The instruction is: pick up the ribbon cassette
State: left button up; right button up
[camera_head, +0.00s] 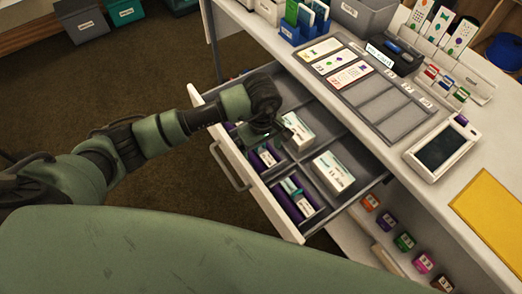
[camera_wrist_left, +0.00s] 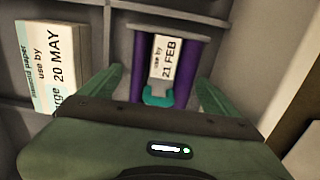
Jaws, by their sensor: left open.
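Two purple ribbon cassettes with white labels lie in the front compartments of the open drawer (camera_head: 232,176), a farther one (camera_head: 264,157) and a nearer one (camera_head: 296,198). My left gripper (camera_head: 262,136) is over the farther one in the head view, partly covering that area. In the left wrist view a cassette (camera_wrist_left: 187,65) has purple sides, a label reading "use by 21 FEB" and a teal piece at its near end. My open left gripper (camera_wrist_left: 158,92) has one finger on each side of that near end; contact cannot be told. My right gripper is not in view.
White paper boxes stand in the back compartments, one (camera_head: 298,131) beside the gripper and one (camera_head: 334,172) nearer; the first reads "20 MAY" in the left wrist view (camera_wrist_left: 55,65). Drawer walls and dividers are close around. The counter (camera_head: 395,170) overhangs the drawer's back.

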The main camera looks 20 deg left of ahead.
aim_at(262, 150)
pick_arm(q)
jog(key=c, duration=1.3)
jog(key=shift+r, duration=0.15)
notch_tip(262, 150, up, 20)
jog(key=shift+f+b, duration=0.1)
jog(key=shift+b, duration=0.4)
